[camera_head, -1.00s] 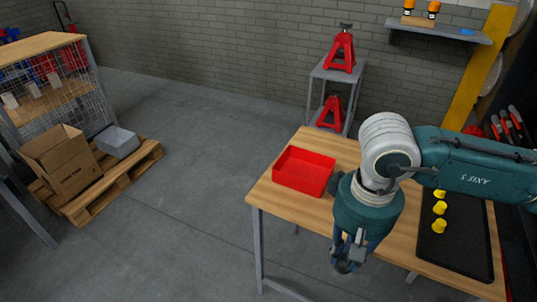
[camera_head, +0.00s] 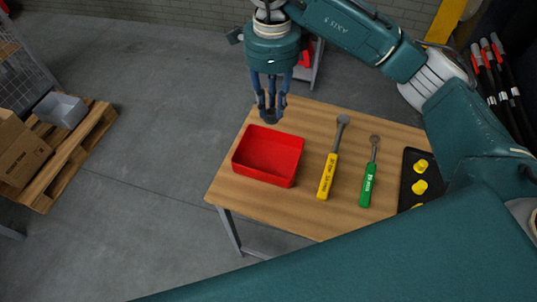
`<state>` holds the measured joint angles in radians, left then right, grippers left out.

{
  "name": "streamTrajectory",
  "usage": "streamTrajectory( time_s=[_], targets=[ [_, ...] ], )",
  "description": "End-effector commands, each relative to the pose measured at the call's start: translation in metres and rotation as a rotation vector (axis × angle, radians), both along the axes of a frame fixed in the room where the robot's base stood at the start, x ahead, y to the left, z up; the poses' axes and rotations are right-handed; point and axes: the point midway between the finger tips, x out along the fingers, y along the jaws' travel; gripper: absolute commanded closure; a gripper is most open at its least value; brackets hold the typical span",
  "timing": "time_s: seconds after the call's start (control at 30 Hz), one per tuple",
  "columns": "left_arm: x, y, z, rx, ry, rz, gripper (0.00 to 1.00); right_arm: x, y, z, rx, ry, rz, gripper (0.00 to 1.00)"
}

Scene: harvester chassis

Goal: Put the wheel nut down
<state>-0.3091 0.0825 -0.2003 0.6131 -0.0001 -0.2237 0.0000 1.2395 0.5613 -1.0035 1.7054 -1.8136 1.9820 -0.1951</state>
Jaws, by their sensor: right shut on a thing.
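My right gripper (camera_head: 270,112) points down from the top middle and is shut on a small dark wheel nut (camera_head: 270,117), which shows between the fingertips. The gripper and nut appear just behind the far rim of the red bin (camera_head: 268,180), above the far left part of the wooden table (camera_head: 318,131). Their exact height above the table is hard to tell. The red bin is open and looks empty. My left gripper is not in view.
A yellow-handled wrench (camera_head: 327,178) and a green-handled wrench (camera_head: 368,184) lie right of the bin. A black tray (camera_head: 407,192) with yellow caps (camera_head: 421,166) is farther right, partly hidden by my arm. A pallet (camera_head: 68,160) stands on the floor at left.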

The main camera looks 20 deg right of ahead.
Motion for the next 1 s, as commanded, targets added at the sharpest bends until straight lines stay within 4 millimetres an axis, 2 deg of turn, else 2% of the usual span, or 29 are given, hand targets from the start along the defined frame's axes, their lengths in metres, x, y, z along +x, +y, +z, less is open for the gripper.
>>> streamTrajectory(
  time_s=[0.1,0.27,0.37,0.53,0.8,1.0],
  targets=[
    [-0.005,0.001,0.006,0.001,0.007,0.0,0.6,0.006,0.003,0.005,0.0,0.001,-0.173,1.0],
    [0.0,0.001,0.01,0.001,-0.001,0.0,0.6,0.008,0.004,-0.002,-0.002,0.003,-0.271,1.0],
    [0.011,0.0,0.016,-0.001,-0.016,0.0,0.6,0.007,0.004,-0.021,-0.003,0.005,-0.279,1.0],
    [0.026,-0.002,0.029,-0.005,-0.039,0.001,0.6,0.006,0.004,-0.066,-0.004,0.007,-0.276,1.0],
    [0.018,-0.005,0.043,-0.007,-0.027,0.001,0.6,0.007,0.004,-0.132,-0.003,0.003,-0.273,1.0],
    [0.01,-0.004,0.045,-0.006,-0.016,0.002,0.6,0.009,0.004,-0.153,-0.001,-0.001,-0.274,1.0]
  ],
)
